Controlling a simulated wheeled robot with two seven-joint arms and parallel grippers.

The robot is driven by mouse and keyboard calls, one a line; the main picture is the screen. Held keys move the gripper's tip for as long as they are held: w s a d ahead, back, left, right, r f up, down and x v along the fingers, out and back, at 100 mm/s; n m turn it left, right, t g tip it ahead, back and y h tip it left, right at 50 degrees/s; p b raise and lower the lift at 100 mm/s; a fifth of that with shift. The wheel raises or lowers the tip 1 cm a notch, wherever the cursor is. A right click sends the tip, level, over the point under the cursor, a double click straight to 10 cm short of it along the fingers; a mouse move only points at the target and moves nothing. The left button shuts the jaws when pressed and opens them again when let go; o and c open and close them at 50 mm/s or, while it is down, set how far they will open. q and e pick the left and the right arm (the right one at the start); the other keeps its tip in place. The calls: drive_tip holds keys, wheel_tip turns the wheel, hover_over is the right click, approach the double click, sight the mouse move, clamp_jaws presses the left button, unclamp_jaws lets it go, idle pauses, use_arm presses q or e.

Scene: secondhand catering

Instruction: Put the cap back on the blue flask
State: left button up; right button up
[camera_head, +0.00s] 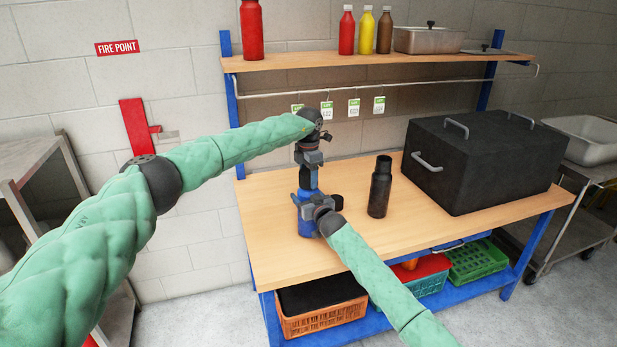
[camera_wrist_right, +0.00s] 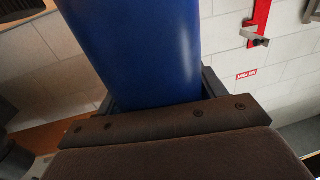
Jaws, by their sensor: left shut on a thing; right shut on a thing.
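The blue flask (camera_head: 308,228) stands upright near the left end of the wooden worktop. My right gripper (camera_head: 307,204) is shut around its upper body from the front right. The right wrist view shows the blue flask's smooth side (camera_wrist_right: 145,50) between the fingers. My left gripper (camera_head: 308,158) points down from above and is shut on the dark cap (camera_head: 306,178), directly over the flask's top. The cap is largely covered by the gripper. I cannot tell whether cap and flask touch or are apart.
A dark bottle (camera_head: 380,188) stands right of the flask, with a large black box (camera_head: 482,165) farther right. The overhead shelf (camera_head: 300,60) holds bottles and a pan. Price tags (camera_head: 354,107) hang from a rail behind my left gripper. Crates (camera_head: 325,318) sit below the worktop.

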use_arm(q)
drive_tip(key=m, duration=0.7)
drive_tip(key=shift+w+a, duration=0.1)
drive_tip(key=shift+a, duration=0.05)
drive_tip(key=m, duration=0.7)
drive_tip(key=shift+m, duration=0.3)
use_arm(e)
drive_tip(key=shift+s+a, duration=0.1)
use_arm(q)
drive_tip(key=o, duration=1.2)
drive_tip(key=shift+c, duration=0.2)
drive_tip(key=shift+r, duration=0.1)
wheel_tip(320, 180, up, 12)
use_arm(e)
drive_tip(key=o, duration=1.9)
